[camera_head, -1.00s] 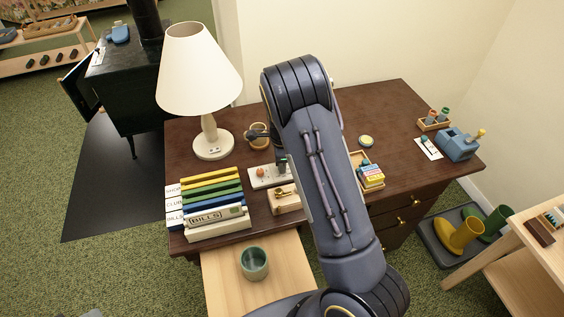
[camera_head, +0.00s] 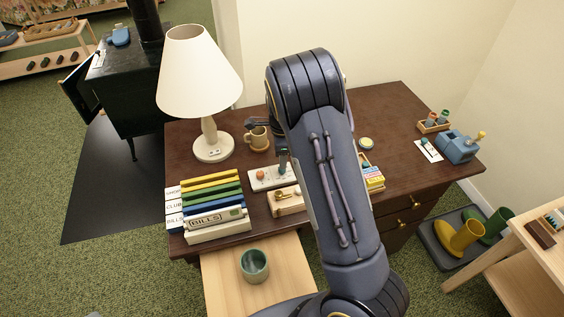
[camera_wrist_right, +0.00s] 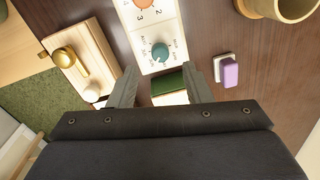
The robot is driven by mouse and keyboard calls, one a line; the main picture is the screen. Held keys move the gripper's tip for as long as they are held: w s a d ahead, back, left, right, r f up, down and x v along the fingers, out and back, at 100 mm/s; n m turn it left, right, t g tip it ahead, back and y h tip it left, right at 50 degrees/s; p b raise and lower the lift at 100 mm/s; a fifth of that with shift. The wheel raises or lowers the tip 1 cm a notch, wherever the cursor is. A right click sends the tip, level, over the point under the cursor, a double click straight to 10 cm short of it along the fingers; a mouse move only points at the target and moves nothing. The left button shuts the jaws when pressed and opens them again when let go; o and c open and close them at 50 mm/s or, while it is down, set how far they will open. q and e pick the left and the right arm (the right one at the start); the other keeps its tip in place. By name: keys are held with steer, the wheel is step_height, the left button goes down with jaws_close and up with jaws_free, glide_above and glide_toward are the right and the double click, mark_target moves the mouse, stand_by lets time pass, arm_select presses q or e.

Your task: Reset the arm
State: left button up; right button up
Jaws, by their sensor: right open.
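My right arm reaches over the brown desk (camera_head: 395,130) in the head view and hides part of its middle. My right gripper (camera_head: 283,160) is mostly hidden behind the arm's end there, by the white dial panel (camera_head: 262,181). In the right wrist view the two fingers of the gripper (camera_wrist_right: 160,88) are spread apart. Beyond the fingertips is the dial panel (camera_wrist_right: 150,35) with an orange knob and a teal knob (camera_wrist_right: 160,51). Whether a finger touches the panel, I cannot tell. My left gripper is not in view.
A lamp (camera_head: 200,75), a mug (camera_head: 257,139), a wooden block with a brass piece (camera_head: 287,200) and a file rack (camera_head: 215,225) crowd the desk's left. A green cup (camera_head: 254,264) stands in front. A small purple-and-white object (camera_wrist_right: 228,72) lies right of the fingers. The desk's right-centre is mostly clear.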

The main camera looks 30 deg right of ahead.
steer(key=shift+r, duration=1.25)
steer(key=shift+s+r, duration=0.15)
steer(key=shift+s, duration=0.05)
steer(key=s+a+r+n+t+y, duration=0.2)
steer(key=s+a+r+n+y, duration=0.15)
steer(key=s+r+n, duration=0.5)
steer(key=s+a+r+n+t+y, duration=0.2)
steer(key=s+a+r+n, duration=0.35)
steer(key=s, duration=0.65)
steer(key=s+a+n+t+h, duration=0.1)
steer(key=s+a+n, duration=0.1)
steer(key=s+n, duration=0.5)
steer(key=shift+s+a+f, duration=0.15)
steer(key=shift+s+a, duration=0.1)
steer(key=shift+s, duration=0.25)
